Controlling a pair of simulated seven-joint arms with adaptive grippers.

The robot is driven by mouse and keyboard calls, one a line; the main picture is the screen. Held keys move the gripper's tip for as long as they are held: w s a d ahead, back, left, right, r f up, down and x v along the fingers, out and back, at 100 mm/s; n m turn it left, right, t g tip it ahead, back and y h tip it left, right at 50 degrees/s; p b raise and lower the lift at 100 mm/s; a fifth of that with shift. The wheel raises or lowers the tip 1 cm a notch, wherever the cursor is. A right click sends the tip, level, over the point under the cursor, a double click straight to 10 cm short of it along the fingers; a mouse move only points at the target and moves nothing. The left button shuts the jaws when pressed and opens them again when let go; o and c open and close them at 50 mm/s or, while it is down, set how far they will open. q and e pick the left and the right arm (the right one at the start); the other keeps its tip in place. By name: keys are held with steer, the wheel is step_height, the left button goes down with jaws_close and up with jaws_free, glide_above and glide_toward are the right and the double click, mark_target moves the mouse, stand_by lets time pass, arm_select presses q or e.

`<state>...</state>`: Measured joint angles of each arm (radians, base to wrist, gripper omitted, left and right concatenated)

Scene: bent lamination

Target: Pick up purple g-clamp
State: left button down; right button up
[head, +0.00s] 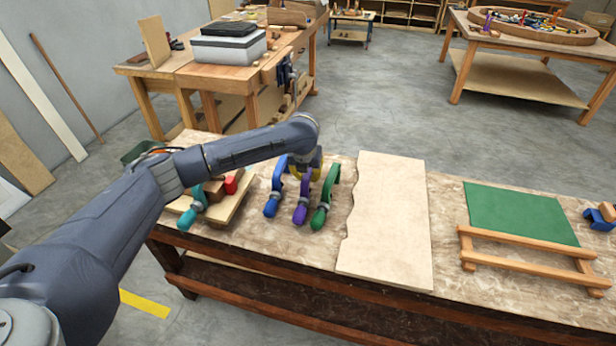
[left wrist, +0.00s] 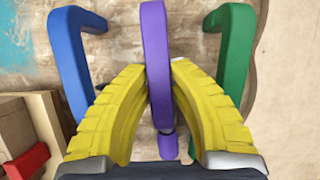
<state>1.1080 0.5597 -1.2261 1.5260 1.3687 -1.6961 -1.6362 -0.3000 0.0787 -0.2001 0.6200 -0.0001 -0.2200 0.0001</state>
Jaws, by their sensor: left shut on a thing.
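The purple g-clamp (head: 302,207) is on the workbench between a blue g-clamp (head: 275,191) and a green g-clamp (head: 325,199). My left gripper (head: 305,172) reaches down over its far end. In the left wrist view, the yellow fingers of the left gripper (left wrist: 160,95) close on both sides of the frame of the purple g-clamp (left wrist: 155,45). The blue clamp (left wrist: 72,60) is to the left of the fingers and the green clamp (left wrist: 235,50) to the right. I cannot tell whether the purple clamp is off the bench. My right gripper is not in view.
A teal clamp (head: 193,208) sits with wooden blocks on a board at the left of the bench. A pale wavy-edged board (head: 385,220) lies right of the clamps. Farther right are a green mat (head: 520,213) and a wooden frame (head: 525,250).

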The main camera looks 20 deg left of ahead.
arm_select(q)
step_height(320, 180, up, 26)
stand_by(0.9)
